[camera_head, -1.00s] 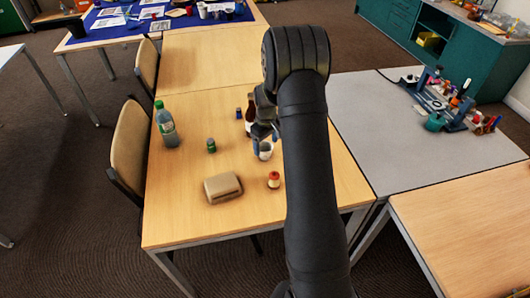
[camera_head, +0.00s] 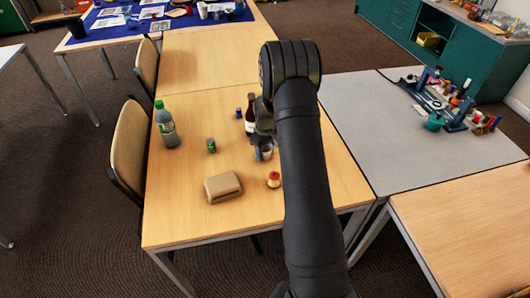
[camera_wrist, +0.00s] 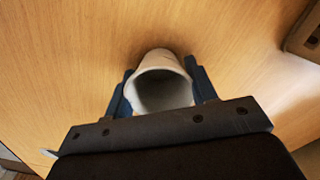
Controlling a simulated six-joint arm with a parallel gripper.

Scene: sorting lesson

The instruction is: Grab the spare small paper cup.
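The small white paper cup (camera_wrist: 165,61) stands on the wooden table in the wrist view, its mouth facing the camera. My gripper (camera_wrist: 160,72) has one blue finger on each side of it. The fingers stand apart around the cup, with only narrow gaps at the tips; firm contact is not visible. In the head view my gripper (camera_head: 264,151) is down at the cup (camera_head: 266,154), which it partly covers.
On the table (camera_head: 190,225) are a green-capped bottle (camera_head: 166,128), a small green can (camera_head: 211,146), a brown bottle (camera_head: 250,118), a wrapped sandwich-like block (camera_head: 222,187) and a small red-topped jar (camera_head: 274,180). The front left of the table is clear.

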